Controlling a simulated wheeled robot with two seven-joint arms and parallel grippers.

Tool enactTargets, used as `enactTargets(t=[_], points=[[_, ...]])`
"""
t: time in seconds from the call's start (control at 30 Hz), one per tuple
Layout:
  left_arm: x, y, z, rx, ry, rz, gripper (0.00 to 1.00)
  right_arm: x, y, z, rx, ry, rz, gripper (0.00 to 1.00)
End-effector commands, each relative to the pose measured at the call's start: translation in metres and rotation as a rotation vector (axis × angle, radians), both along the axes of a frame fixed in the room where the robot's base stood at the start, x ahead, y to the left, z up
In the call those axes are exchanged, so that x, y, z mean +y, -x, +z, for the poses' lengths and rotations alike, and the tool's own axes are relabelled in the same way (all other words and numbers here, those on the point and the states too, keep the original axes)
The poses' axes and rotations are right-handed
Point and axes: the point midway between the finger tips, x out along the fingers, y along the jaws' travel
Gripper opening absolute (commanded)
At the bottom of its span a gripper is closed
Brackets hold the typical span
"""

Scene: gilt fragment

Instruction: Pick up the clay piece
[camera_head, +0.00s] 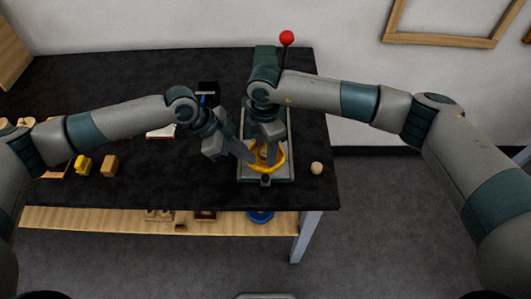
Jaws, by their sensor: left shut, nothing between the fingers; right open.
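A small beige rounded piece (317,168) sits on the black table near its right edge; it may be the clay piece, but I cannot be sure. A yellow ring (280,164) lies on a pale, dark-edged plate (282,178) to its left. Something small and brownish shows inside the ring, partly hidden by my grippers. My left gripper (248,154) is shut and empty, its tip at the ring's left side. My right gripper (269,149) points down over the ring, its fingertips hard to make out; it is open.
A red ball (287,38) tops a dark rod behind my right arm. A yellow object (82,164) and a tan block (109,166) stand at the table's left. A wooden shelf (110,221) with small items and a blue object (261,216) is below. The table's front middle is clear.

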Motion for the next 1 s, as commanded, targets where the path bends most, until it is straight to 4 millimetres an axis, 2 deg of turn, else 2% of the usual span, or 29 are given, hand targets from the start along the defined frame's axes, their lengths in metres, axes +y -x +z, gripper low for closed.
enactTargets(t=[0.03,0.13,0.3,0.73,0.87,1.0], points=[[0.003,0.003,-0.007,0.009,-0.01,-0.001,0.0,0.0,0.0,-0.001,0.0,0.0,0.0,0.49],[0.003,0.003,-0.007,0.009,-0.01,0.0,0.0,0.0,0.0,-0.001,0.0,0.0,0.0,0.47],[0.003,0.003,-0.007,0.009,-0.01,0.0,0.0,0.0,0.0,-0.001,0.0,0.0,0.0,0.06],[0.003,0.003,-0.007,0.009,-0.01,0.0,0.0,0.0,0.0,0.004,-0.001,0.0,0.0,0.05],[0.003,0.003,-0.007,0.008,-0.01,-0.001,0.0,0.0,-0.001,0.015,-0.002,-0.001,-0.001,0.05],[0.003,0.003,-0.007,0.008,-0.01,-0.001,0.0,0.001,-0.001,0.035,-0.002,-0.002,0.0,0.05]])
